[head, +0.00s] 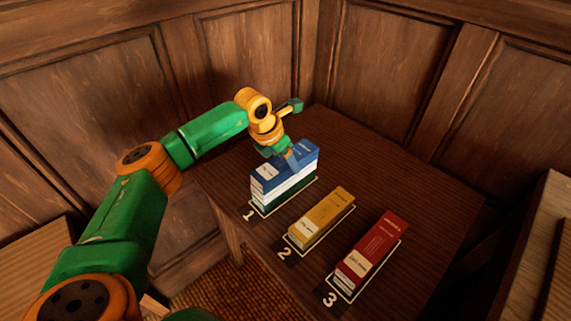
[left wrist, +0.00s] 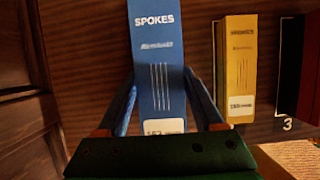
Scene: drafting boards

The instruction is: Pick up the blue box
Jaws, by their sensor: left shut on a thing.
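The blue box (head: 304,152) is at the spot marked 1 on the dark wooden table, with its label side facing up. White and green layers show below its blue top; I cannot tell whether they are separate boxes beneath it. My left gripper (head: 290,157) reaches down from above and is shut on the blue box. In the left wrist view the blue box (left wrist: 156,50), printed "SPOKES", lies between the two fingers of my left gripper (left wrist: 163,105), one on each side. My right gripper is not in view.
A yellow box (head: 322,217) lies at spot 2 and a red box (head: 374,248) at spot 3, each on an outlined place. The table (head: 430,190) is bare to the right and behind. Wood-panelled walls (head: 385,65) stand close behind the table.

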